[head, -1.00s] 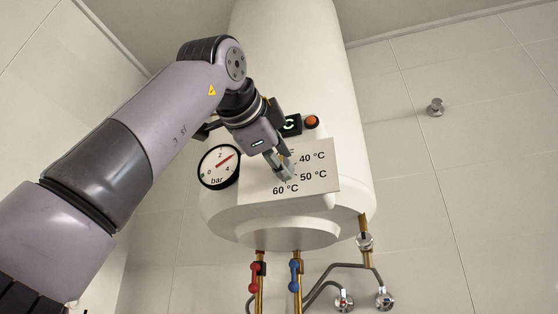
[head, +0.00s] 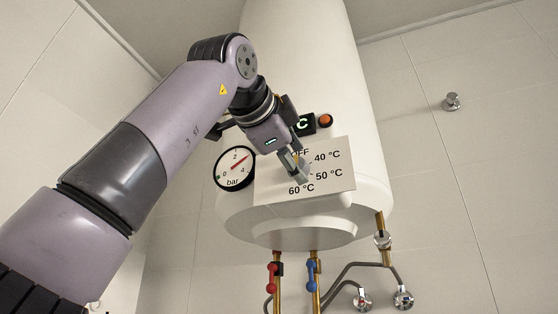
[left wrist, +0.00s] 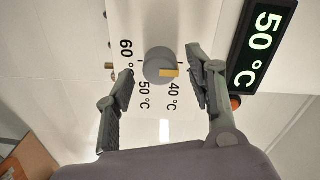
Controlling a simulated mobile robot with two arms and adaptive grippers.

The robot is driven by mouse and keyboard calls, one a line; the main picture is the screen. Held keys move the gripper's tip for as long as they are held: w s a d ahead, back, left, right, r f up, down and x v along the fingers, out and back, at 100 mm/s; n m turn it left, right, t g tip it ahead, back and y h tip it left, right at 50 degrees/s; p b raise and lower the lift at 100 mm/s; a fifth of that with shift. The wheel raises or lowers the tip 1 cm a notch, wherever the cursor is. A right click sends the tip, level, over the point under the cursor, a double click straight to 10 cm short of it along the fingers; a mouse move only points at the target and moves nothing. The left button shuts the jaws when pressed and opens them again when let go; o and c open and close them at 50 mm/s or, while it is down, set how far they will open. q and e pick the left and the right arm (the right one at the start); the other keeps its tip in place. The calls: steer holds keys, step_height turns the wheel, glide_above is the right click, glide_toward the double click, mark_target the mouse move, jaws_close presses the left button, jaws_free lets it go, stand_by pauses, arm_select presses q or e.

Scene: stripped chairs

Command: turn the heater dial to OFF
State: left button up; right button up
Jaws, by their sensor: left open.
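The heater dial (left wrist: 158,64) is a round grey knob with a yellow pointer on the white label panel (head: 262,190). In the left wrist view its yellow pointer lies toward the right side, near the 40 °C side. The 50 °C and 60 °C labels show left of it. My left gripper (left wrist: 160,82) is open, one finger on each side of the dial, with gaps visible on both sides. In the head view the left gripper (head: 299,170) is in front of the panel and hides most of the dial; OFF is partly hidden. My right gripper is not in view.
A white heater tank (head: 310,60) carries a pressure gauge (head: 235,168), a dark display (head: 304,124) reading 50 °C in the left wrist view, and an orange button (head: 325,119). Below are pipes with a red valve (head: 272,277) and a blue valve (head: 314,275).

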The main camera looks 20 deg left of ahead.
arm_select(q)
steer(key=s, duration=1.1)
steer(key=shift+s+a+r, duration=0.15)
steer(key=shift+s+a, duration=0.05)
steer(key=shift+a, duration=0.15)
